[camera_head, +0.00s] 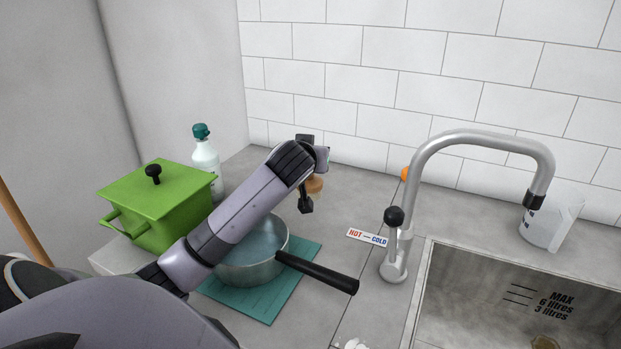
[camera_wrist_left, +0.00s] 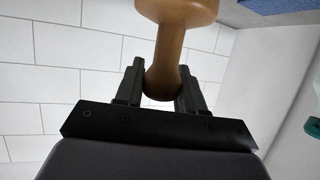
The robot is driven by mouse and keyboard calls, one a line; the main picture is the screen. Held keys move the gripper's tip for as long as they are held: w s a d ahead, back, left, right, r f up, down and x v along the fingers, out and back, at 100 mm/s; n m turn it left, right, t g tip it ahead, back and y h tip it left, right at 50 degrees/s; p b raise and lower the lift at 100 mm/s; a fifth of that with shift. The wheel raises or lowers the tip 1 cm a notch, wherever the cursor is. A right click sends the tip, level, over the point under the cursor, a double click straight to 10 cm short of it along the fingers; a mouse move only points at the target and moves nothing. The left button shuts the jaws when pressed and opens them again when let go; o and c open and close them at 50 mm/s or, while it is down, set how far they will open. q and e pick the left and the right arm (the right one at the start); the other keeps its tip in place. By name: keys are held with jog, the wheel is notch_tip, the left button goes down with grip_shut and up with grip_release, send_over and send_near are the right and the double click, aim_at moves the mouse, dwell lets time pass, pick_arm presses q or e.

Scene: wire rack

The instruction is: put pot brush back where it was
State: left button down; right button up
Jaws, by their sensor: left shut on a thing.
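The pot brush (camera_wrist_left: 172,40) is a brown wooden piece with a narrow neck and a wider round part. In the head view my left gripper (camera_head: 306,203) is behind the saucepan, near the tiled wall. A small brown part of the brush (camera_head: 315,184) shows beside it, mostly hidden by the gripper. I cannot tell whether the brush touches the counter. My right gripper is not in view.
A saucepan (camera_head: 245,272) sits on a teal mat (camera_head: 282,292), under my left arm. A tap (camera_head: 419,190), sink (camera_head: 425,290) and clear jug (camera_head: 562,215) are right. Counter behind the mat is mostly free.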

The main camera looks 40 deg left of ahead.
aim_at(308, 179)
pick_arm(q)
jog(key=shift+f, duration=2.85)
jog(key=shift+f, duration=0.15)
jog(key=c, duration=0.7)
grip_release()
jog(key=shift+r, duration=0.2)
jog(key=shift+v, duration=3.7)
jog(key=shift+b, duration=0.3)
